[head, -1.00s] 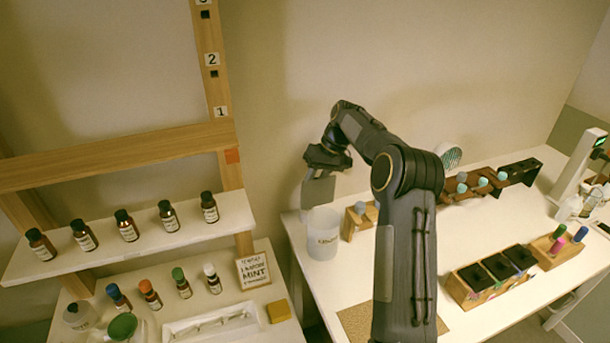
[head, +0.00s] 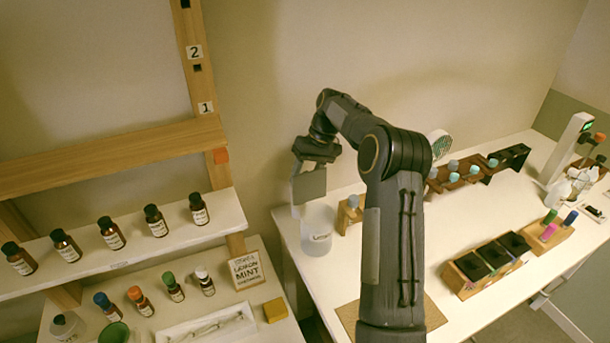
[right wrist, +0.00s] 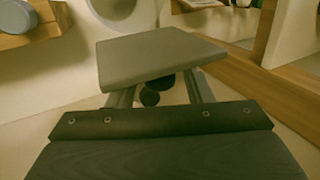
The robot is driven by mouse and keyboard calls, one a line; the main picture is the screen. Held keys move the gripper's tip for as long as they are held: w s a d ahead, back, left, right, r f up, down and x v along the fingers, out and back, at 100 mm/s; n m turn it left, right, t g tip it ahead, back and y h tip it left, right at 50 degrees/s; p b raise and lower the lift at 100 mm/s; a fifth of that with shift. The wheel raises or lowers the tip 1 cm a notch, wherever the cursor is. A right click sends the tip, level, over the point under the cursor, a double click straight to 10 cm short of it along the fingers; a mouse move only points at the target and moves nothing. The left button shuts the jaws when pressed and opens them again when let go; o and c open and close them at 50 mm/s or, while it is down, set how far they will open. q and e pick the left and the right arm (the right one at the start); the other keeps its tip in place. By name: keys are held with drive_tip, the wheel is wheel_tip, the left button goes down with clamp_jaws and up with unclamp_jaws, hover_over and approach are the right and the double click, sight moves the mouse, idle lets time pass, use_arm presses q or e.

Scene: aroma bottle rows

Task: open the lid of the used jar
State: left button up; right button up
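A whitish translucent jar (head: 317,236) stands at the near left corner of the white table. A pale round rim, likely the jar (right wrist: 115,6), shows at that view's top edge. My left gripper is out of view.
A wooden block with a grey-blue cap (head: 350,212) stands close right of the jar. A box with black compartments (head: 487,262) stands at right.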

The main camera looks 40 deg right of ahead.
drive_tip(key=shift+r, duration=0.15)
drive_tip(key=v, duration=0.7)
drive_tip(key=shift+r, duration=0.3)
drive_tip(key=shift+d, duration=0.1)
